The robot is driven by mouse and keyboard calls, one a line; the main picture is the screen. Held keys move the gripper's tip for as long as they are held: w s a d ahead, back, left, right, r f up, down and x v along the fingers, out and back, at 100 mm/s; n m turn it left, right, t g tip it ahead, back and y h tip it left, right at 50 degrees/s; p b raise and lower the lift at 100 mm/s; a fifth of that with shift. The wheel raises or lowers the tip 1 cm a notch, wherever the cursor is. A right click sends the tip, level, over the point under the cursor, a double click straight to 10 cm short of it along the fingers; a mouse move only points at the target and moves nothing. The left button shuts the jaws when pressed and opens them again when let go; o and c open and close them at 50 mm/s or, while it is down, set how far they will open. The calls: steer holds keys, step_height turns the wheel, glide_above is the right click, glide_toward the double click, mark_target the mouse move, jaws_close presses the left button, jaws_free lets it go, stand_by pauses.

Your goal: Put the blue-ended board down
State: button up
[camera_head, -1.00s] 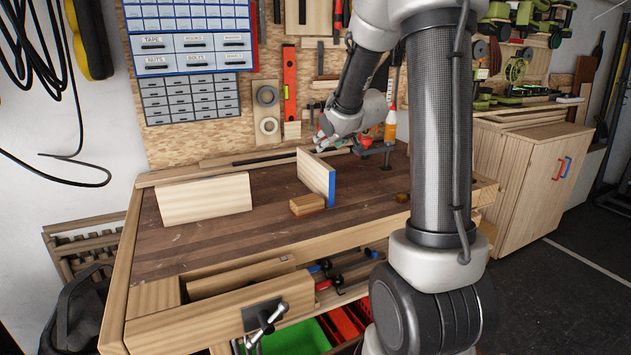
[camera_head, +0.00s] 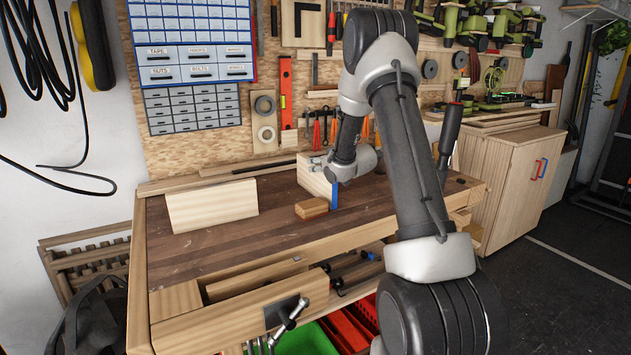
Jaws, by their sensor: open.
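The blue-ended board (camera_head: 314,182) is pale wood and stands upright on its edge on the workbench (camera_head: 240,237). Its blue end (camera_head: 334,196) faces me, and its lower edge appears to rest on the bench top. My gripper (camera_head: 326,167) is at the upper part of the board, near the blue end. The gripper is open, but the wrist partly hides its fingers. I cannot tell whether they touch the board or stand around it.
A second pale board (camera_head: 212,205) stands upright to the left. A small brown wooden block (camera_head: 311,208) lies just left of the blue end. The bench top is clear in front of both. Drawer organizers (camera_head: 194,108) and tools hang on the wall behind.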

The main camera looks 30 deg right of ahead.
steer(key=shift+x, duration=0.8)
jaws_close()
